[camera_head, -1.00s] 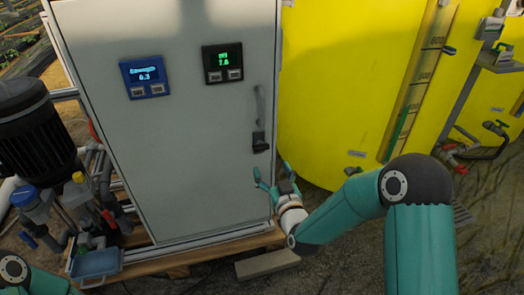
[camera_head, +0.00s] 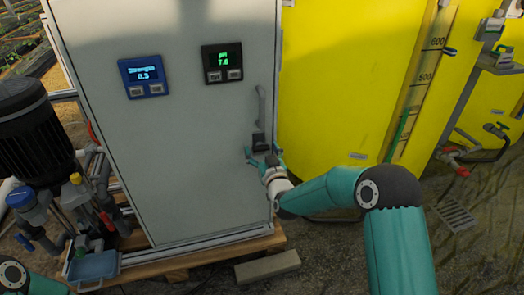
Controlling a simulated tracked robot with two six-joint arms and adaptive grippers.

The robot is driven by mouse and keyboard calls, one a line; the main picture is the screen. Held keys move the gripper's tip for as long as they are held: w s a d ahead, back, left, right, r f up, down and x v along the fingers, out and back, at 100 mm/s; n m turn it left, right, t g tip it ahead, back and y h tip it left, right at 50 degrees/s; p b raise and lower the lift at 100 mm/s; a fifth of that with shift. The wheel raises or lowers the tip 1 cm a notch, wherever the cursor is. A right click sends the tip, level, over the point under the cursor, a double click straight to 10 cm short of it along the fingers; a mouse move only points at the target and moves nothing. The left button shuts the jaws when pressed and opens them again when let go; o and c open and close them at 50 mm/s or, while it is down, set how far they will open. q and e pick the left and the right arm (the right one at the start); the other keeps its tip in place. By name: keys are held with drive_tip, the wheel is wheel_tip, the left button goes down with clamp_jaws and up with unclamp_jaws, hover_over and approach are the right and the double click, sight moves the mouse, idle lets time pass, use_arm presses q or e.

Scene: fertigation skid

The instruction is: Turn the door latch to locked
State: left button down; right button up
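The door latch (camera_head: 259,143) is a small dark piece on the right side of the grey cabinet door (camera_head: 180,175), just below a vertical grey handle (camera_head: 261,106). My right gripper (camera_head: 262,154) is just below the latch, with its teal fingers spread apart to either side. The fingers look open and hold nothing that I can see. I cannot tell whether a finger touches the latch. Of my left arm only a teal piece shows at the bottom left corner; its gripper is out of view.
A blue display (camera_head: 143,77) and a black display (camera_head: 222,64) sit high on the door. A yellow tank (camera_head: 340,90) stands to the right. A black pump (camera_head: 35,130) and a blue tray (camera_head: 94,266) are at left. A grey block (camera_head: 267,267) lies on the ground.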

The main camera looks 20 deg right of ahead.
drive_tip(key=c, duration=1.1)
drive_tip(key=n+b, duration=0.2)
drive_tip(key=n, duration=0.1)
drive_tip(key=shift+a+f, duration=0.1)
drive_tip(key=shift+f, duration=0.05)
drive_tip(key=n+b, duration=0.2)
drive_tip(key=n, duration=0.3)
drive_tip(key=n+b, duration=0.1)
drive_tip(key=n, duration=0.3)
drive_tip(key=shift+a, duration=0.15)
drive_tip(key=n, duration=0.6)
drive_tip(key=shift+a+f, duration=0.1)
drive_tip(key=shift+f, duration=0.05)
drive_tip(key=shift+s+f, duration=0.1)
